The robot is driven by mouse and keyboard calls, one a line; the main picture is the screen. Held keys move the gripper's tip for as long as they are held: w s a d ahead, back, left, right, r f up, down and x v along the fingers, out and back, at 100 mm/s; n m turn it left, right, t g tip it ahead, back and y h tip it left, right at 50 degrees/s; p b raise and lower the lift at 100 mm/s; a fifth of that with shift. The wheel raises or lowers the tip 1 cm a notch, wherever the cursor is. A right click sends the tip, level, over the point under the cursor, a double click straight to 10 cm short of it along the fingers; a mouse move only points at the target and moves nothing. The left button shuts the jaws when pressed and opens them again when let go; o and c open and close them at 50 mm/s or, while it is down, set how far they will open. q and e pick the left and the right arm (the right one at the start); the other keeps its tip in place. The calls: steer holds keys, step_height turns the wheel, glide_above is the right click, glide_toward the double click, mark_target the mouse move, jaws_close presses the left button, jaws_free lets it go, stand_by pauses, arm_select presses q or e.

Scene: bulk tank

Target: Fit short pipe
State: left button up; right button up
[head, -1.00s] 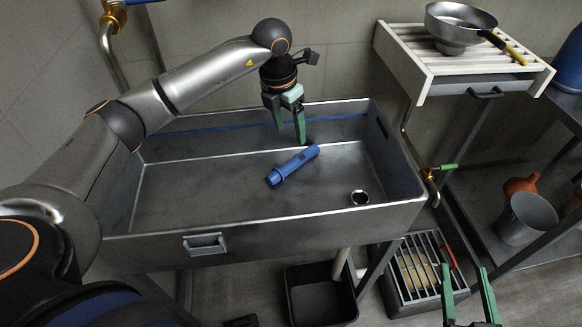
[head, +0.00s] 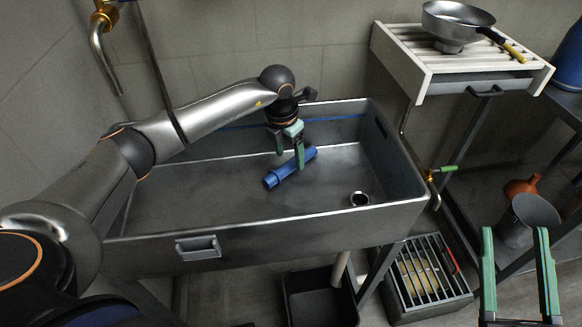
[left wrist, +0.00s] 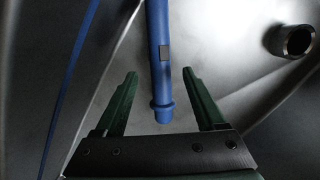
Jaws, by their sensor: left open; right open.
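The short blue pipe (head: 283,172) lies on the floor of the metal tank (head: 160,246), left of the drain hole. My left gripper (head: 290,162) is open inside the tank, low over the pipe. In the left wrist view the pipe (left wrist: 159,60) shows between the two open fingers (left wrist: 158,78), its collared end toward the palm. The fingers are apart from it on both sides. The drain fitting (left wrist: 291,40) also shows there; in the head view the drain (head: 359,199) is at the tank's right. My right gripper (head: 517,245) is open and empty outside the tank.
A floor grate (head: 425,275) and a black bin (head: 318,298) stand below the tank. A metal bucket (head: 530,218) sits on the right. The tank's left floor is clear.

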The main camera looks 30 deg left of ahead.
mark_target(291, 166)
arm_select(q)
step_height(291, 166, down, 2)
steer(key=shift+w+d+f, duration=0.1)
steer(key=shift+w+f, duration=0.05)
steer(key=shift+f, duration=0.1)
jaws_close()
arm_select(e)
steer(key=r, duration=0.1)
steer(key=s+r+n+y, duration=0.1)
steer(key=s+r+y, duration=0.1)
steer(key=shift+a+r+n+t, duration=0.2)
steer(key=shift+n+t, duration=0.2)
